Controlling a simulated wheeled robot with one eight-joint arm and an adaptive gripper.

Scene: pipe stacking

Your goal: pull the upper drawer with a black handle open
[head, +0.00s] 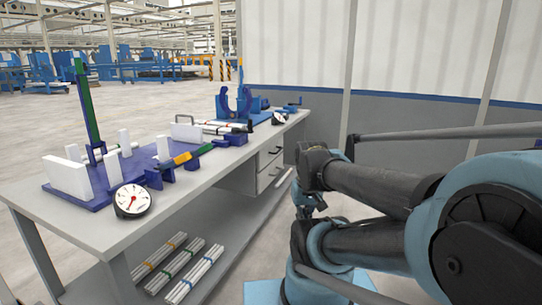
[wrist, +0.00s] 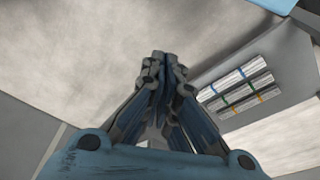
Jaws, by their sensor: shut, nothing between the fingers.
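The grey drawer unit hangs under the right end of the workbench in the head view. Its upper drawer (head: 266,158) looks closed, with a small dark handle (head: 276,151) on its front. The lower drawer (head: 267,179) sits just beneath, also with a handle. In the wrist view my gripper (wrist: 165,58) is shut and empty, its fingertips together above the floor. No drawer or handle can be made out in the wrist view. In the head view my arm is to the right of the drawer unit, and the gripper is hard to make out there.
The workbench (head: 85,225) carries a blue fixture plate, a dial gauge (head: 132,201), a vise and pipes. Bundles of banded pipes (head: 190,270) lie on its lower shelf; they also show in the wrist view (wrist: 235,91). A wall stands behind the bench.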

